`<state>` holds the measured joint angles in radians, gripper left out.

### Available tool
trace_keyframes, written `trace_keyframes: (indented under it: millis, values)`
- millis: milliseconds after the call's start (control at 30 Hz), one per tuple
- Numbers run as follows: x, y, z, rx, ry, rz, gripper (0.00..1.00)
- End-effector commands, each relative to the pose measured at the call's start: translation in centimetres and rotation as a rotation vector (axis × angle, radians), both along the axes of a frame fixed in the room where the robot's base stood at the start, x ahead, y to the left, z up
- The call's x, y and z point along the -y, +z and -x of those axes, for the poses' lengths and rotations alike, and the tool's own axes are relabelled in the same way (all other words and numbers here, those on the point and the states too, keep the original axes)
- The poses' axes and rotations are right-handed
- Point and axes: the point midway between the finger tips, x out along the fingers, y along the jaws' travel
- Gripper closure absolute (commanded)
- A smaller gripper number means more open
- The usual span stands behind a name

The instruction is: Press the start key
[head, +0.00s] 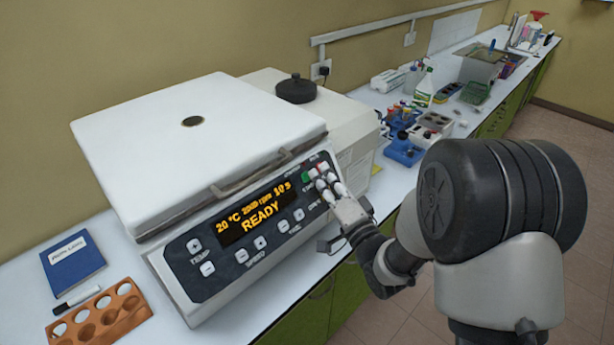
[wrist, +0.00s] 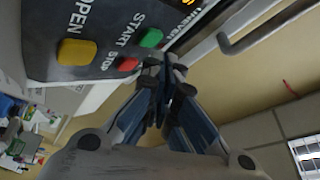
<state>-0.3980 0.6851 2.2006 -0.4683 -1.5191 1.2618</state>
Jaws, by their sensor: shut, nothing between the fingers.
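The start key is a green key (wrist: 150,38) beside the word START on the centrifuge's control panel (wrist: 105,20). The red stop key (wrist: 128,64) and the yellow open key (wrist: 77,52) sit nearby. My gripper (wrist: 165,68) is shut and empty, its fingertips close to the green and red keys in the wrist view; I cannot tell whether they touch anything. In the head view my gripper (head: 328,184) is at the right end of the panel and hides part of the keys. The display (head: 258,211) reads READY, 20 °C and 10 s.
The centrifuge lid (head: 195,125) is closed, with a handle bar (head: 262,168) along its front edge above the panel. A blue book (head: 72,262) and an orange rack (head: 100,318) lie left of it. Bottles and small devices stand along the bench to the right.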

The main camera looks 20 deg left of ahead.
Motion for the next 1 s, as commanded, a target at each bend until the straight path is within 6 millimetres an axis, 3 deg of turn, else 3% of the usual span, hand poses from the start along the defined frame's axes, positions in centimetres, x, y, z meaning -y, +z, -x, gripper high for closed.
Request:
trace_keyframes:
  millis: [1000]
  values:
    - [-0.88,-0.62,-0.35,0.001,0.0,-0.001,1.0]
